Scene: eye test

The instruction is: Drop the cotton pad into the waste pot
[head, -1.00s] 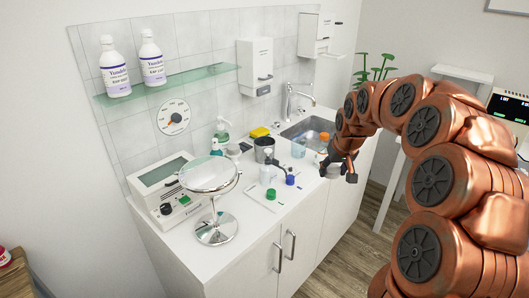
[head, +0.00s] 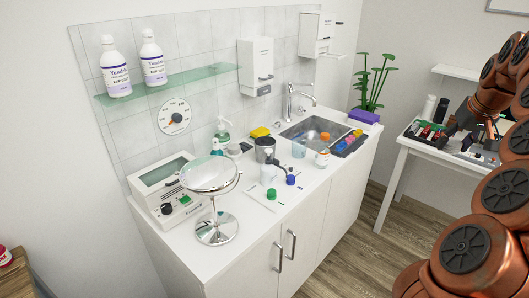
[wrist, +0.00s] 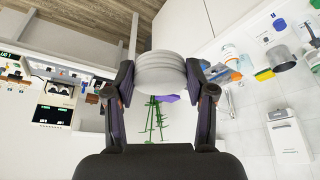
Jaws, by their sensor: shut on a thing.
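A white, round, ribbed thing (wrist: 161,72), which I take to be the cotton pad, is gripped between both fingertips of my gripper (wrist: 161,82) in the wrist view. In the head view my gripper (head: 449,132) is dark and small at the right, over or in front of the side table; the pad cannot be made out there. A dark grey pot (head: 264,149), possibly the waste pot, stands on the counter left of the sink, well away from my gripper. It also seems to show in the wrist view (wrist: 281,57).
The white counter (head: 260,228) holds a round mirror (head: 215,215), a steriliser box (head: 165,180), several small bottles and a sink (head: 302,131). A potted plant (head: 372,85) stands at its far end. The side table (head: 398,143) at right carries a tray and bottles. Floor between is clear.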

